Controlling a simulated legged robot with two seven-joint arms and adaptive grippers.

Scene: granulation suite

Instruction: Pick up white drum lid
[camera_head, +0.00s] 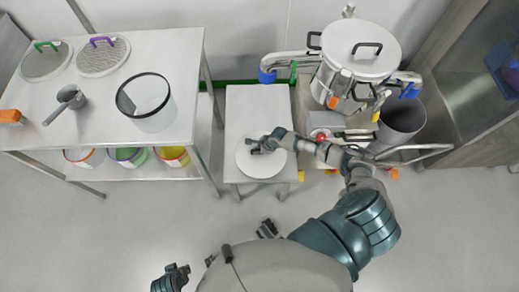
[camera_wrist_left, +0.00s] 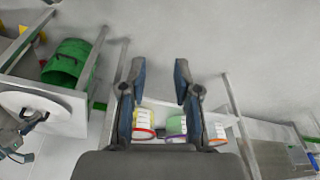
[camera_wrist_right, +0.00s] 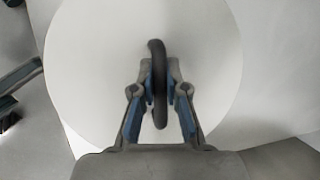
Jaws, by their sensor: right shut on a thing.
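The white drum lid (camera_head: 262,166) is a round white disc on the small white table in the head view. It fills much of the right wrist view (camera_wrist_right: 95,75), with a dark loop handle (camera_wrist_right: 158,85) standing at its middle. My right gripper (camera_head: 258,147) is over the lid. In the right wrist view its fingers (camera_wrist_right: 160,85) are shut on the handle. My left gripper (camera_wrist_left: 158,75) is open and empty in the left wrist view, away from the lid, which shows at that view's left edge (camera_wrist_left: 45,118).
The small table (camera_head: 240,105) has bare room behind the lid. A larger table (camera_head: 190,60) at left holds a clear-walled container (camera_head: 150,108), a scoop (camera_head: 70,97) and two perforated discs.

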